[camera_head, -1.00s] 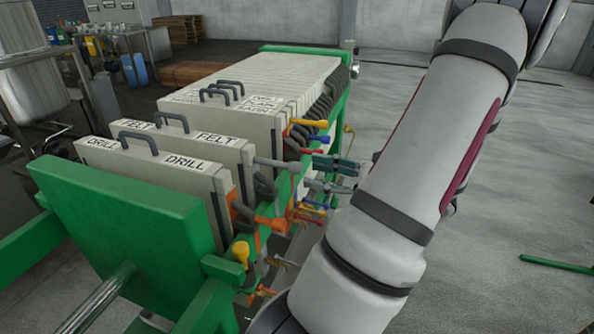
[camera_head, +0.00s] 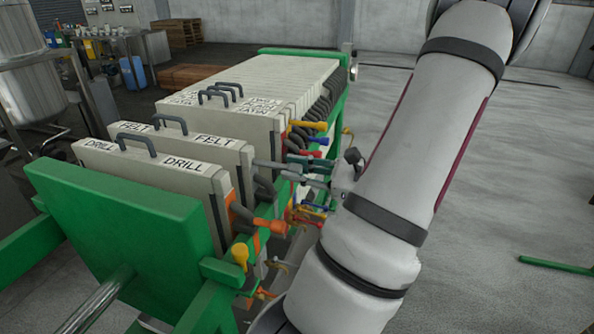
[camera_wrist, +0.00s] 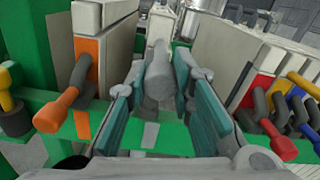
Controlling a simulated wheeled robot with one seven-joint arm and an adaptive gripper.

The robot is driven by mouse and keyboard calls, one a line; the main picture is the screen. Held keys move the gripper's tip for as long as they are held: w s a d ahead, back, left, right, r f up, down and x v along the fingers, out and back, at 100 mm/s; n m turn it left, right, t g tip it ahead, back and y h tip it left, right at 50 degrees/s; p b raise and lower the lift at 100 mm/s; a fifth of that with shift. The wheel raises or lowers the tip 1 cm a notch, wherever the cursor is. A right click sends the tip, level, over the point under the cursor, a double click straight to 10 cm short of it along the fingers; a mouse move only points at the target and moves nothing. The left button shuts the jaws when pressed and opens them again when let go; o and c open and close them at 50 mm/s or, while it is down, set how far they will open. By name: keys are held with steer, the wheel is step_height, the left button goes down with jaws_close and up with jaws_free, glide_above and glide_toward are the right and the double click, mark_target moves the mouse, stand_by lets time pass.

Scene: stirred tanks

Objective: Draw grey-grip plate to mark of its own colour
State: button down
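The grey-grip plate, lettered FELT (camera_head: 213,141), stands upright between the DRILL plate and the main stack. Its grey grip (camera_head: 268,163) sticks out to the right, and in the wrist view the grip (camera_wrist: 158,78) lies between my fingers. My gripper (camera_head: 303,172) is open, with teal finger pads on both sides of the grip. In the wrist view my gripper (camera_wrist: 160,112) shows gaps beside the grip, so it is not clamped. A grey patch (camera_wrist: 150,135) shows on the green rail below the grip; I cannot tell whether it is the mark.
The DRILL plate (camera_head: 153,166) with an orange grip (camera_wrist: 60,112) stands to the left in the wrist view. Yellow, red (camera_wrist: 279,142) and blue grips of the stack are close on the right. A green end plate (camera_head: 130,220) is nearest in the head view. Open floor lies right.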

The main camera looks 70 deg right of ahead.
steer(key=shift+d+p, duration=0.45)
steer(key=shift+d, duration=0.2)
steer(key=shift+f, duration=0.1)
steer(key=c, duration=1.4)
jaws_free()
steer(key=shift+o, duration=0.2)
steer(key=shift+s, duration=0.1)
steer(key=s, duration=1.2)
steer(key=shift+d, duration=0.45)
steer(key=shift+w, duration=0.1)
